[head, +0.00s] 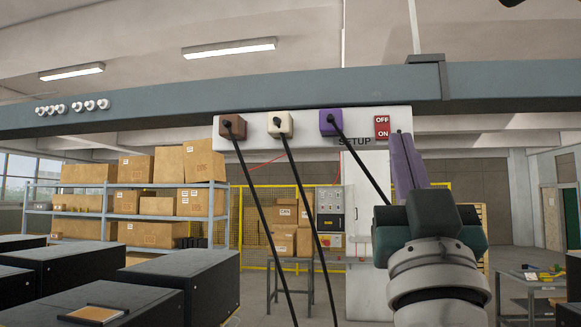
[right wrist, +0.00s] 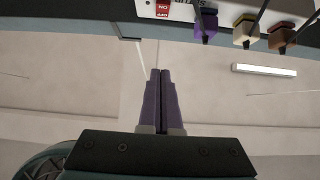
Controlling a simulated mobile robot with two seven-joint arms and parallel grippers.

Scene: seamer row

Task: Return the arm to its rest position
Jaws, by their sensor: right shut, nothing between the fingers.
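My right gripper (head: 404,135) is raised in front of the white SETUP panel (head: 290,142), right of the purple plug (head: 330,122). Its purple fingers point up and are shut with nothing between them; the right wrist view shows the two fingers (right wrist: 160,72) side by side. The fingertips look apart from the panel in the right wrist view. A brown plug (head: 232,126) and a cream plug (head: 280,125) sit on the panel, each with a black cable hanging down. The purple plug's cable runs down behind my right gripper. My left gripper is out of view.
A red OFF/ON switch (head: 382,127) is close to my right fingertips. A grey-blue beam (head: 160,99) crosses above. Black boxes (head: 75,269) stand at lower left, before a shelf of cartons (head: 135,169). A small table (head: 530,281) stands at lower right.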

